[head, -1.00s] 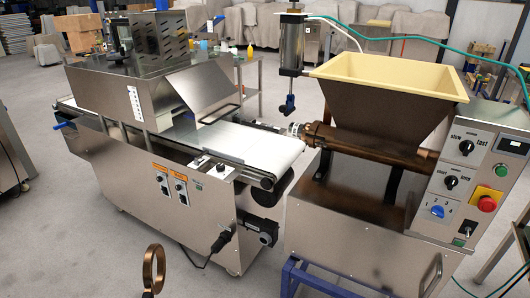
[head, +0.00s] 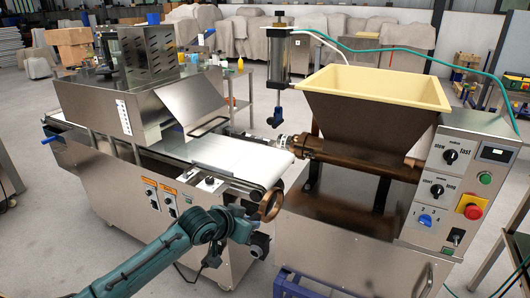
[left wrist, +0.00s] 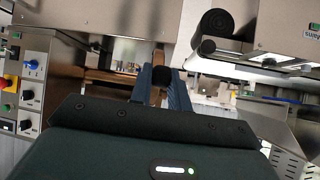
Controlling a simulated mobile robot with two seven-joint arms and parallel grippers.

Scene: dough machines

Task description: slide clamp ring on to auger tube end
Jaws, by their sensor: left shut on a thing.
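The clamp ring (head: 272,204) is a bronze-coloured ring in the head view, in front of the conveyor's right end. My left gripper (head: 257,219) is shut on it and holds it in the air, below and left of the tube end in the picture. The auger tube (head: 365,162) is a bronze horizontal tube under the hopper. Its end (head: 301,146) points left, toward the conveyor, and is apart from the ring. In the left wrist view, a brownish part of the ring (left wrist: 156,95) shows between the fingers; most of it is hidden. My right gripper is not in view.
The conveyor machine (head: 215,150) stands left of the tube, its belt end close to the tube end. The cream hopper (head: 375,88) and control panel (head: 455,180) stand at right.

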